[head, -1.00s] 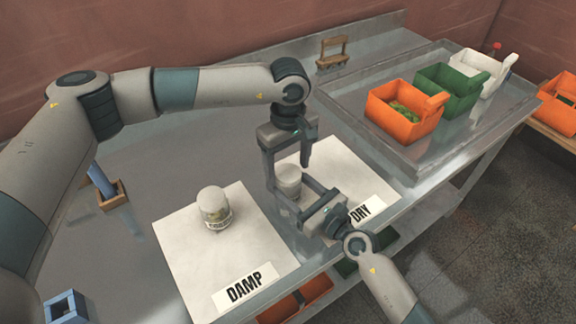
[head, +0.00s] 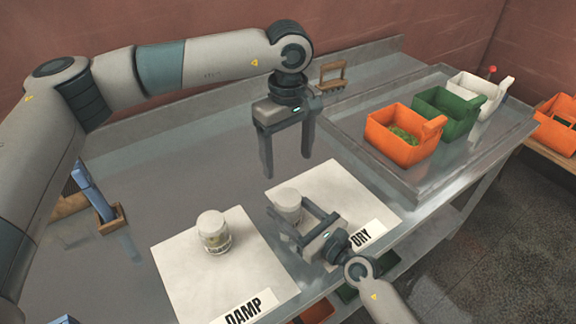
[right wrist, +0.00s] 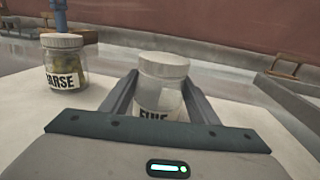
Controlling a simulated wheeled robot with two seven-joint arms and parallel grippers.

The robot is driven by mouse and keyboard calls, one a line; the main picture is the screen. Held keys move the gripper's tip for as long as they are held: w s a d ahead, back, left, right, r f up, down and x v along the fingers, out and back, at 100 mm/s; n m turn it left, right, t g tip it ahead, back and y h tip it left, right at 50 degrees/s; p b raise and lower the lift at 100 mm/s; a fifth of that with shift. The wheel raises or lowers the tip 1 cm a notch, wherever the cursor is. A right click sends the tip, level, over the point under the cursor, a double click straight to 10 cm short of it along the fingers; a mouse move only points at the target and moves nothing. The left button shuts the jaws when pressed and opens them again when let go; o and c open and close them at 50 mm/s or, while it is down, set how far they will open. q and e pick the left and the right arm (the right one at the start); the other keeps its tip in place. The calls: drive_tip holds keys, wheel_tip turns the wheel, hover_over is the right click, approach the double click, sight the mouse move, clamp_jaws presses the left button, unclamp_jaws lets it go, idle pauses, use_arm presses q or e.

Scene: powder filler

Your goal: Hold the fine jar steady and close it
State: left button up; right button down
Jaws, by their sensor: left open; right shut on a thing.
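The fine jar (head: 287,203) stands on the white DRY mat (head: 345,190) with a pale lid on top. In the right wrist view the fine jar (right wrist: 161,88) is upright, its lid (right wrist: 163,65) sits on its mouth, and its label is partly hidden by the gripper body. I cannot tell how tight the lid is. My right gripper (head: 290,222) is shut on the jar's body from the front, one finger on each side. My left gripper (head: 287,165) is open and empty, raised above and behind the jar, with its fingers pointing down.
A second lidded jar (head: 213,232) stands on the DAMP mat (head: 185,270); its label shows in the right wrist view (right wrist: 65,65). Orange (head: 385,143), green (head: 430,120) and white (head: 470,92) bins stand on the right-hand tray. A wooden-handled tool (head: 333,76) stands at the back.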

use_arm(q)
drive_tip(key=shift+r, duration=0.2)
use_arm(e)
drive_tip(key=c, duration=0.6)
unclamp_jaws()
use_arm(q)
drive_tip(key=shift+f, duration=0.1)
use_arm(e)
drive_tip(key=shift+s+d, duration=0.1)
use_arm(q)
wheel_tip(320, 180, down, 4)
drive_tip(key=b, duration=0.4)
drive_tip(key=shift+f, duration=0.2)
use_arm(e)
drive_tip(key=v, duration=1.5)
drive_tip(key=shift+s+d+f, duration=0.2)
drive_tip(key=shift+s, duration=0.05)
use_arm(q)
drive_tip(key=shift+f+b, duration=0.15)
drive_tip(key=shift+b, duration=0.3)
use_arm(e)
drive_tip(key=shift+s+d+r, duration=0.2)
drive_tip(key=shift+s+d, duration=0.3)
drive_tip(key=shift+s, duration=0.05)
drive_tip(key=shift+d, duration=0.1)
